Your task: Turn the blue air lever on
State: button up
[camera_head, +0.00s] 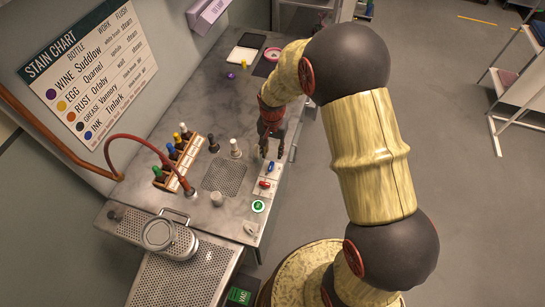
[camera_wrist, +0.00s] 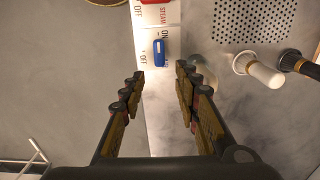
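The blue air lever (camera_wrist: 159,53) is a small blue handle on a white labelled panel (camera_wrist: 153,90). In the wrist view it stands just beyond my fingertips, about centred between them, with ON and OFF marks beside it. Its exact setting is hard to tell. In the head view the blue lever (camera_head: 270,167) is at the bench's right edge. My gripper (camera_wrist: 160,73) is open and empty, its two fingers apart and not touching the lever. In the head view my gripper (camera_head: 269,150) hangs over the bench just behind the lever.
A red lever (camera_head: 264,184) sits beside the blue one, near a green round button (camera_head: 258,206). A perforated drain (camera_head: 224,176), a white-topped bottle (camera_head: 236,149) and a bottle rack (camera_head: 180,160) stand to the left. Floor on the right is open.

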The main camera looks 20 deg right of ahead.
notch_tip(320, 180, up, 7)
jog(key=shift+f, duration=0.15)
jog(key=shift+n, duration=0.3)
dwell(0.4)
jog(key=s+r+n+t+b, duration=0.2)
jog(key=s+r+n+b, duration=0.1)
jog(key=s+r, duration=0.6)
jog(key=s+r+n+t+b, duration=0.3)
jog(key=s+r, duration=0.6)
jog(key=s, duration=0.6)
jog(key=shift+a+r+n+t+b, duration=0.15)
jog(key=shift+a+n+t+b, duration=0.15)
jog(key=shift+a+n+b, duration=0.1)
jog(key=shift+a, duration=0.15)
